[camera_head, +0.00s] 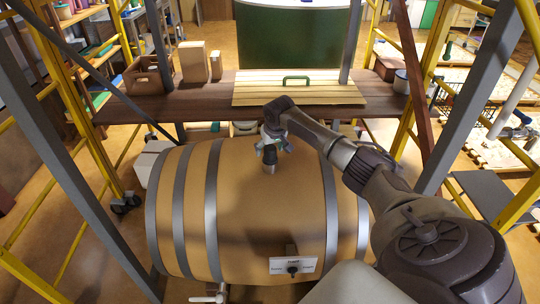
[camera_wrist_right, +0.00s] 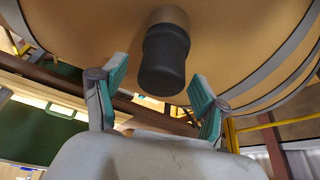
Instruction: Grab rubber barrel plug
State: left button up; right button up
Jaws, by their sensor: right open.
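The rubber barrel plug (camera_head: 269,162) is a black cylinder standing up from the top of the wooden barrel (camera_head: 190,200). In the right wrist view the plug (camera_wrist_right: 164,62) points toward my palm, in front of my right gripper. My right gripper (camera_head: 269,147) is over the plug, pointing down at it. In the wrist view its two teal-padded fingers (camera_wrist_right: 158,85) are spread wide on either side of the plug's near end, with visible gaps and no contact. My left gripper is not in view.
A wooden shelf (camera_head: 215,97) behind the barrel holds a slatted board (camera_head: 300,95) with a green handle, boxes (camera_head: 194,62) and a crate (camera_head: 148,78). Grey posts and yellow frames stand on both sides. A small label plate (camera_head: 292,265) is on the barrel's near side.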

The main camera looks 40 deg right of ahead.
jog(key=c, duration=1.3)
jog(key=shift+o, duration=0.2)
